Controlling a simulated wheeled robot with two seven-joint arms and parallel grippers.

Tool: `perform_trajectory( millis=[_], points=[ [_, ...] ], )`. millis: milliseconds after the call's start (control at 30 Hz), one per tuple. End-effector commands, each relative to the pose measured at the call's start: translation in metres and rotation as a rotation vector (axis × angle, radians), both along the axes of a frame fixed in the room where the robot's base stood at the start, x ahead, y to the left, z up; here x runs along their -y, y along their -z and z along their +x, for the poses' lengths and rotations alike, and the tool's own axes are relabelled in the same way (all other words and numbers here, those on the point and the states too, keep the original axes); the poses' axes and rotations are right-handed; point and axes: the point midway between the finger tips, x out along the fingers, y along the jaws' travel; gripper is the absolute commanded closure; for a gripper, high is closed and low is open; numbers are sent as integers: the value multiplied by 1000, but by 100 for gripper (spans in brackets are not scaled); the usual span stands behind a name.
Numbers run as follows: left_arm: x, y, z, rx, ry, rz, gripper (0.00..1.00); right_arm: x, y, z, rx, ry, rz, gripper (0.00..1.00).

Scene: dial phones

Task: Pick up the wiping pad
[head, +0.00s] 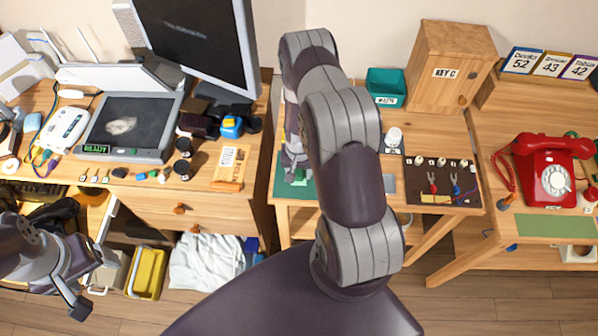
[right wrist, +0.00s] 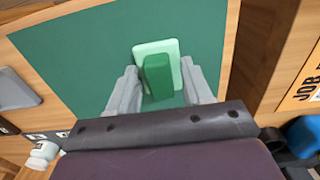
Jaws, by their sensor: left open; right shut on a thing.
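The wiping pad (right wrist: 172,48) is a pale green block with a darker green grip on top. It is over the dark green mat (right wrist: 80,60) in the right wrist view, and a small part of the pad shows in the head view (head: 301,181). My right gripper (right wrist: 158,82) is shut on the pad, with one finger on each side of its dark green grip. I cannot tell whether the pad touches the mat or is just above it. My left gripper (head: 88,284) is open and empty, low at the left, in front of the left desk and away from the pad.
On the middle table stand a teal bin (head: 386,84), a wooden key box (head: 450,70), a white bottle (head: 394,137) and a dark tool board (head: 440,181). A red dial phone (head: 553,170) is at the right. The left desk holds a monitor (head: 200,40) and small parts.

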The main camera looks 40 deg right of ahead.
Motion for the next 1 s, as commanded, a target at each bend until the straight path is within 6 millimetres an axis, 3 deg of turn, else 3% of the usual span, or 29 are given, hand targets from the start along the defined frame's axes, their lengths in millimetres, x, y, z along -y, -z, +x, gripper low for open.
perform_trajectory(
  millis=[167,300,700,1000],
  points=[
    [0,5,0,0,0,0,24,1,-15,1,4,0,-2,85],
    [0,12,0,0,0,0,24,1,-42,-1,4,1,-2,85],
    [0,24,0,0,0,0,24,31,-95,-89,2,6,-1,85],
    [0,25,0,0,0,0,24,37,-109,-111,1,-1,-1,85]
  ],
)
